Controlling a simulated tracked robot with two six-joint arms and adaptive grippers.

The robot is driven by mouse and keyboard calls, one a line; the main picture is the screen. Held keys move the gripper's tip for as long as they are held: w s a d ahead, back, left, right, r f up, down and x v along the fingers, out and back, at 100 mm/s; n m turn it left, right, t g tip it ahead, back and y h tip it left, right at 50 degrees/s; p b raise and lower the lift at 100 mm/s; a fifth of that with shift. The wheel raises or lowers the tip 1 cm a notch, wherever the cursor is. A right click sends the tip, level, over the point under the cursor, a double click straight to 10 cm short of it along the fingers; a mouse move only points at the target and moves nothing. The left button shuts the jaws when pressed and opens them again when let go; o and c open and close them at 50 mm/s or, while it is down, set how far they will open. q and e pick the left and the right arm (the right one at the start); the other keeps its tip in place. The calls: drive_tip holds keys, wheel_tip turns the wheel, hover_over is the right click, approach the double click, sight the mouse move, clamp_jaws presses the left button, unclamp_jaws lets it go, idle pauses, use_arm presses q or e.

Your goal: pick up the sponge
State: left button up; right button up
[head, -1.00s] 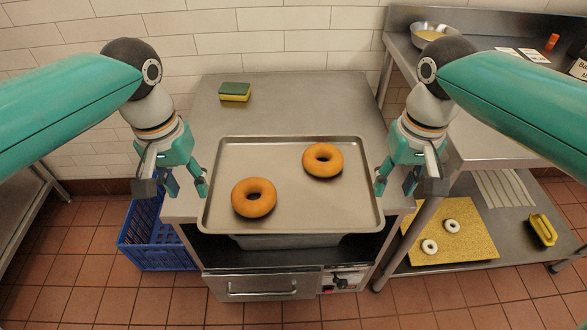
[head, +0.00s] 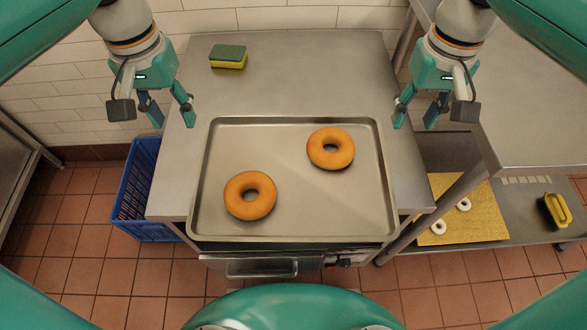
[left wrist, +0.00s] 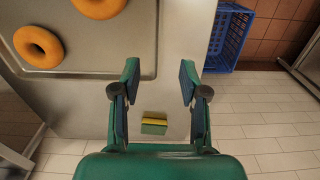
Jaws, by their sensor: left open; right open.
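The sponge (head: 228,57), green on top and yellow below, lies flat at the back left of the steel table (head: 300,75). My left gripper (head: 172,118) is open and empty above the table's left edge, to the left of and nearer than the sponge, not touching it. In the left wrist view the sponge (left wrist: 154,122) shows below and between the open fingers (left wrist: 158,75), apart from them. My right gripper (head: 416,114) is open and empty above the table's right edge, far from the sponge.
A metal tray (head: 290,212) with two bagels (head: 250,195) covers the table's front. The table behind it is bare around the sponge. A tiled wall (head: 290,18) stands behind. A blue crate (head: 135,200) is at lower left, and a side bench (head: 530,130) stands at right.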

sight(200, 169)
use_arm(q)
wheel_tip(200, 169, down, 17)
drive_tip(key=shift+r, duration=0.1)
use_arm(e)
wheel_tip(200, 169, down, 17)
drive_tip(key=shift+r, duration=0.1)
use_arm(q)
clamp_jaws()
use_arm(e)
clamp_jaws()
